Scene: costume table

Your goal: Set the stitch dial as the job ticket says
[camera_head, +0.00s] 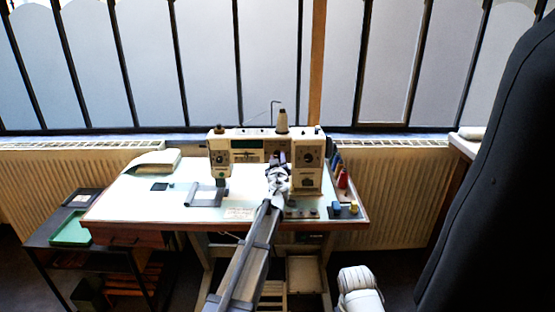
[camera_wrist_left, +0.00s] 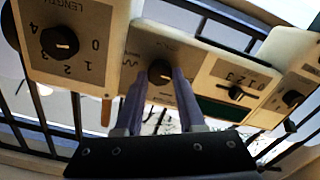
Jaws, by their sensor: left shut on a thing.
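The cream sewing machine (camera_head: 222,146) stands at the back of the white table. My left gripper (camera_head: 279,163) reaches its front and hides part of it. In the left wrist view my left gripper (camera_wrist_left: 160,76) is shut on a dark round knob (camera_wrist_left: 160,68), one finger on each side. The panel around this knob carries a wavy line mark; its lettering and the knob's pointer are too unclear to read. A small card with reddish print (camera_head: 240,213) lies at the table's front; its words are too small to read. My right gripper does not show.
Beside the held knob are a LENGTH dial (camera_wrist_left: 60,42) and a slider (camera_wrist_left: 236,92). A thread cone (camera_head: 282,122) tops the machine. Coloured spools (camera_head: 343,179) stand at the table's right. A green tray (camera_head: 71,229) sits on the left cart. A dark chair back (camera_head: 490,170) is at right.

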